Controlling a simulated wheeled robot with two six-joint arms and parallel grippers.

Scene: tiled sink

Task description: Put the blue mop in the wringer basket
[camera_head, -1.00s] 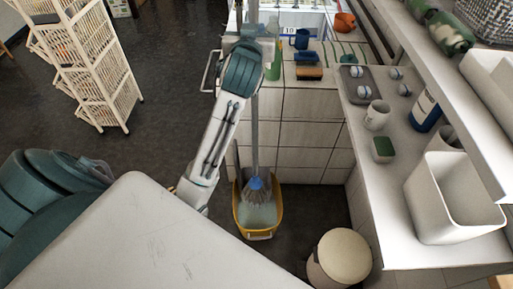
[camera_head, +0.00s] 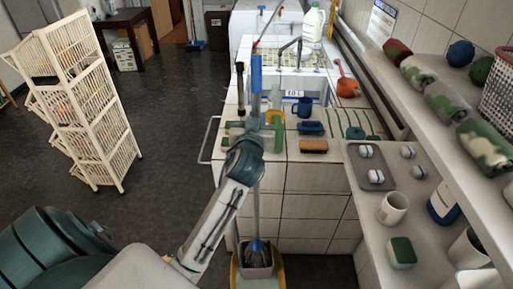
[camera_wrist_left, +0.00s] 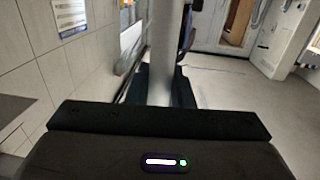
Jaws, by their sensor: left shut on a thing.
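The blue mop stands near upright, with a blue grip at the top of its grey pole (camera_head: 257,200) and a blue head (camera_head: 257,246) with dark grey strands at the bottom. The head shows within the rim of the grey wringer basket (camera_head: 271,262) on the yellow bucket (camera_head: 279,279); how deep it sits I cannot tell. My left gripper (camera_head: 257,128) is shut on the upper pole. In the left wrist view the pole (camera_wrist_left: 160,45) rises between the dark fingers. The lower bucket is cut off by the frame edge. My right gripper is out of view.
The tiled counter (camera_head: 310,180) is just behind the bucket, with a sponge (camera_head: 313,146) on it. A second, dark-topped handle (camera_head: 240,85) stands left of the pole. A white rack (camera_head: 80,115) is at left; a shelf with cups (camera_head: 393,208) is at right.

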